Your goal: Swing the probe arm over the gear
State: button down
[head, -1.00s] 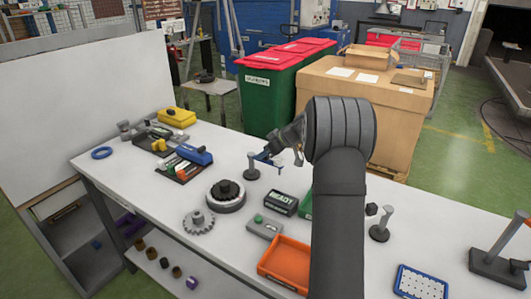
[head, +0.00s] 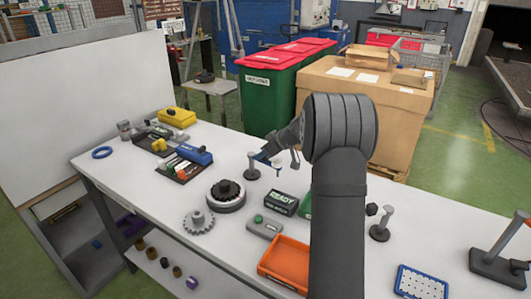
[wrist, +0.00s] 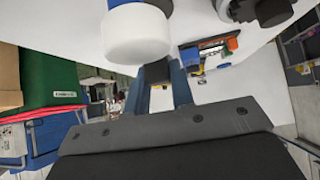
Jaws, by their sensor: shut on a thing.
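My gripper (head: 275,160) is above the back of the bench, beside a grey post (head: 251,167) on a round base. In the wrist view its blue fingers (wrist: 162,80) are close together on a dark piece, which I take to be part of the probe arm (wrist: 154,70). A white cylinder (wrist: 136,36) is just beyond the fingertips. A grey toothed gear (head: 198,222) lies on the bench at front left. A dark round turntable (head: 226,200) stands behind it. My arm hides part of the bench, and the probe arm's full shape is unclear.
A black READY box (head: 281,203), a grey box with a green button (head: 264,227) and an orange tray (head: 286,263) lie near my arm. Tools (head: 185,165) and a yellow case (head: 176,117) occupy the left. A blue-rimmed plate (head: 421,282) is at front right.

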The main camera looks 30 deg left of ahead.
jog(key=s+m+t, duration=0.1)
jog(key=m, duration=0.1)
jog(key=s+m+t+h, duration=0.1)
jog(key=m+t, duration=0.1)
jog(key=shift+s+a, duration=0.2)
jog(key=shift+a, duration=0.15)
jog(key=shift+s+a+m+t+h, duration=0.3)
jog(key=shift+m+t, duration=0.2)
jog(key=shift+m, duration=0.25)
jog(key=shift+s+a+m+t+h, duration=0.15)
jog(key=shift+s+m+t+h, duration=0.15)
jog(key=shift+m+t, duration=0.35)
jog(key=shift+s+a+m, duration=0.15)
jog(key=shift+m, duration=0.45)
jog(key=c, duration=1.2)
grip_release()
jog(key=shift+c, duration=0.2)
jog(key=shift+r, duration=0.1)
jog(key=v, duration=1.7)
jog(key=shift+s+a+r, duration=0.15)
jog(key=shift+s+r, duration=0.05)
